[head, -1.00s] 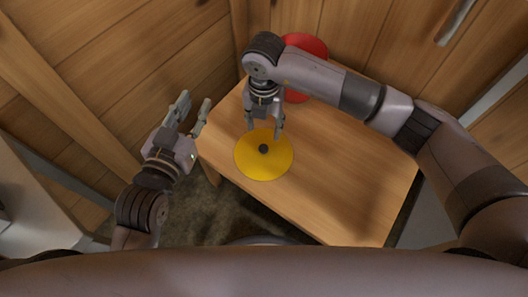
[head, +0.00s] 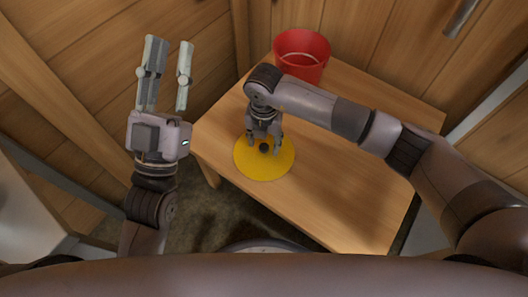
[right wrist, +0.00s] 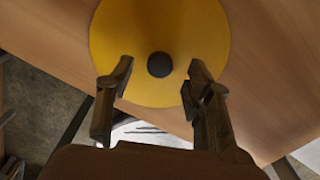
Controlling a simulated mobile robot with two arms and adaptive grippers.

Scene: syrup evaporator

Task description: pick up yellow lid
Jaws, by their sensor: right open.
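The yellow lid (head: 265,169) is a flat round disc lying on the wooden table near its left end. It has a small dark knob (head: 264,148) at its centre. My right gripper (head: 264,150) is open just above the lid, with its fingers on either side of the knob in the head view. In the right wrist view the lid (right wrist: 160,90) fills the top middle, and the knob (right wrist: 160,65) lies between and slightly beyond the open fingertips. My left gripper (head: 168,62) is open and empty, raised to the left of the table.
A red bucket (head: 302,52) stands at the back of the wooden table (head: 345,180). The table's right and front parts are clear. Wooden walls (head: 90,70) close off the back and left. A pale round rim (head: 262,244) shows at the front, partly hidden by my body.

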